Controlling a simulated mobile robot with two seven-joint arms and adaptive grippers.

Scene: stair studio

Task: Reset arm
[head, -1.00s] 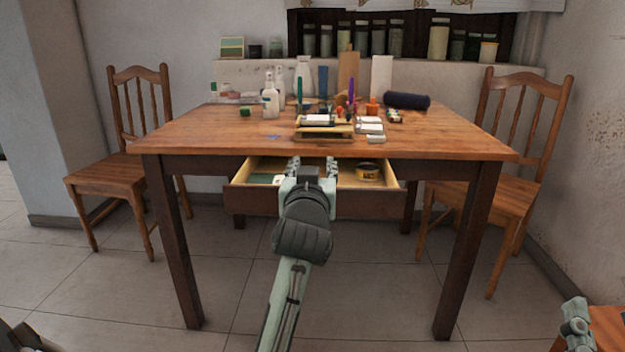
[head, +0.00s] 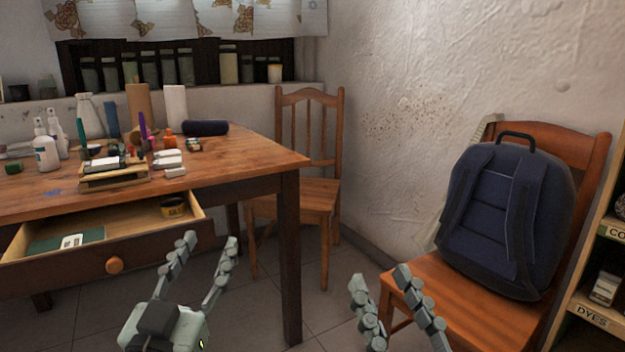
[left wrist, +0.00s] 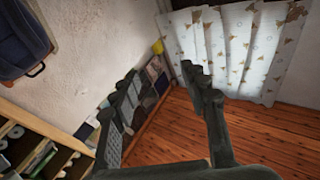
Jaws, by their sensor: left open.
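My left gripper (head: 211,240) is open and empty in the head view, in front of the table's open drawer (head: 150,232). Its two fingers stand apart and point up and away from me. They also show apart and empty in the left wrist view (left wrist: 160,75), with wall and wooden floor beyond. My right gripper (head: 380,276) is at the lower middle right of the head view, fingers apart with nothing between them, in front of the chair with the backpack. The arms behind both grippers are mostly out of frame.
The wooden table (head: 235,172) bears bottles and stationery. A dark blue backpack (head: 510,215) sits on a chair (head: 455,300) at right, beside a shelf (head: 590,315). Another chair (head: 310,190) stands behind.

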